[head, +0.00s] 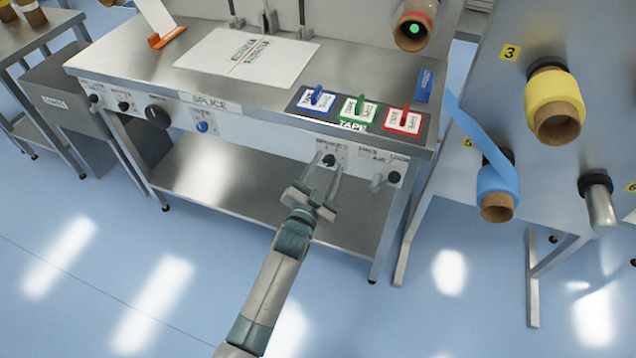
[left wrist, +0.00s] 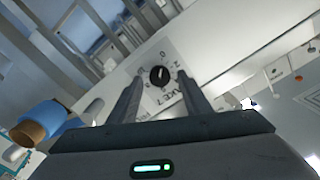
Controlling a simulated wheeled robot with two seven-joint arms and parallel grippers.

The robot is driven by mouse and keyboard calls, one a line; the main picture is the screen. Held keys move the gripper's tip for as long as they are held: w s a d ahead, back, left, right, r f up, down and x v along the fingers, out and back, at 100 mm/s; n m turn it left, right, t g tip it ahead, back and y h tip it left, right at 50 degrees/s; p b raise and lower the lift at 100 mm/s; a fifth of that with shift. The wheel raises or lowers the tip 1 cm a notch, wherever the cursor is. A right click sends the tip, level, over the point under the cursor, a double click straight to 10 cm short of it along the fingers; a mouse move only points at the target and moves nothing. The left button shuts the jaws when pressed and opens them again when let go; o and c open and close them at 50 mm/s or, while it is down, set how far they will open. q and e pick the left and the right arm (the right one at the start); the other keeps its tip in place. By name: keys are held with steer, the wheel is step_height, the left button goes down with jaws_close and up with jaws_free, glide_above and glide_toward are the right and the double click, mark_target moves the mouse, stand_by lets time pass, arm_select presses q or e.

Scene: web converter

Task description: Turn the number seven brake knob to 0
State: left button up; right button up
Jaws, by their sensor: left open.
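The brake knob (head: 329,160) is a small black dial on a white label plate on the front face of the splice table. In the left wrist view the knob (left wrist: 160,76) has a pale pointer line and numbers around it; the label lettering is tilted. My left gripper (head: 328,167) is open in front of that plate, one finger to each side of the knob. In the left wrist view the fingertips (left wrist: 160,80) flank the knob with a gap on both sides. I cannot tell how deep they reach. My right gripper is not in view.
Another dark knob (head: 394,177) and a grey lever (head: 377,182) sit right of the brake plate. A larger black knob (head: 157,117) and a blue button (head: 203,126) are further left. Tape blocks (head: 358,110) lie on top. A blue roll (head: 497,190) hangs at right.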

arm_select(q)
steer(key=shift+s+a, duration=0.2)
steer(key=shift+s, duration=0.25)
steer(key=shift+b+v, duration=0.95)
steer(key=shift+v, duration=7.25)
steer(key=s+a+f+n+g+y, duration=0.1)
steer(key=s+a+f+n+g, duration=0.15)
steer(key=f, duration=0.95)
steer(key=s+a+f+n+g+y, duration=0.1)
steer(key=s+f+g, duration=0.2)
steer(key=f, duration=0.9)
steer(key=s+a+f+n+g, duration=0.1)
steer(key=s+a+f, duration=0.3)
steer(key=s+f, duration=0.4)
steer(key=s+a+f+n+g+y, duration=0.1)
steer(key=s+a+f+n+g, duration=0.1)
steer(key=s+f, duration=0.6)
step_height(320, 180, down, 5)
steer(key=shift+s+a+r+g+y, duration=0.1)
steer(key=shift+s+a+g+y, duration=0.25)
steer(key=shift+a+g, duration=0.45)
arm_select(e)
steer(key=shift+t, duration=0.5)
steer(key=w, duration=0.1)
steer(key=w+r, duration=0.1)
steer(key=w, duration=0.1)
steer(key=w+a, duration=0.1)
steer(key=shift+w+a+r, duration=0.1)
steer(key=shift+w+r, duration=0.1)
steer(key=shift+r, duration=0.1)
